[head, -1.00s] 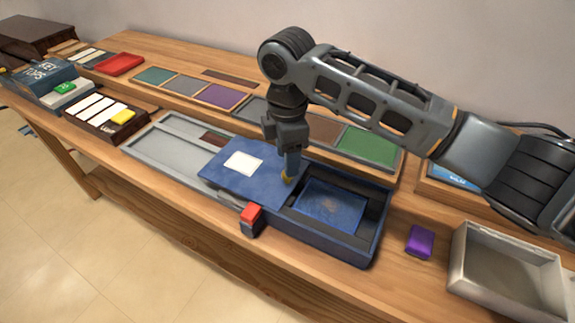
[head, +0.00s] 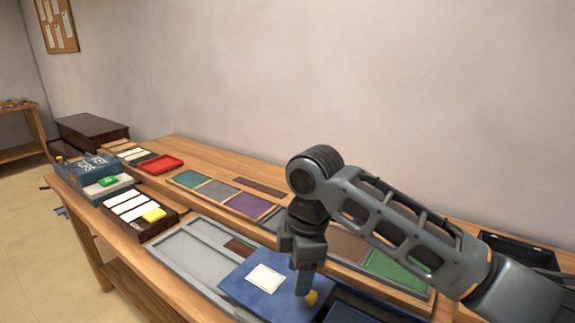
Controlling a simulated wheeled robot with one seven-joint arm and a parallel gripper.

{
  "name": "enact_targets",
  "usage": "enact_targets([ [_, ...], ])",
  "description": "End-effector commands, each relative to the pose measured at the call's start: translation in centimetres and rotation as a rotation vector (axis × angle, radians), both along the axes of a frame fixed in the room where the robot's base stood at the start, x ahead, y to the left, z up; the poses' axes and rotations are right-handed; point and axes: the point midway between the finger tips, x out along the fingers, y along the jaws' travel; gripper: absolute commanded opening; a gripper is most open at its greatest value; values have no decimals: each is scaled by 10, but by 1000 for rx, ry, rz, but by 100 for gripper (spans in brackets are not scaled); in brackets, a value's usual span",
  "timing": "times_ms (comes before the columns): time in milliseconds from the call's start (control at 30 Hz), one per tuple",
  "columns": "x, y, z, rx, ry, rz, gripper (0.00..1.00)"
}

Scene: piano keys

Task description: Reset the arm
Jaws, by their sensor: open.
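My gripper (head: 307,290) points down at the right part of the blue lid (head: 252,293), near a small yellow piece on it. Its fingers are seen edge-on, and the gap between them is hard to see. I cannot tell whether they touch the lid. The lid carries a white label (head: 265,278). My arm runs from the gripper to the lower right. The blue box under the lid is mostly cut off at the bottom edge.
A grey tray (head: 178,262) lies left of the lid. Behind it is a row of coloured panels, including a purple panel (head: 249,205) and a green panel (head: 398,267). Piano-key blocks (head: 130,206) and a red tray (head: 162,163) stand at the left. The air above the table is clear.

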Motion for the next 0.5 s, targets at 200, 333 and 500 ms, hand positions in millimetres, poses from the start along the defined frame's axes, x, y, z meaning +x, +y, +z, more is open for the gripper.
enact_targets([
  [200, -36, 78, -32, 307, -31, -96, 52],
  [333, -56, 114, -41, 487, -47, -194, 52],
  [500, -78, 144, -46, 699, -64, -352, 52],
])
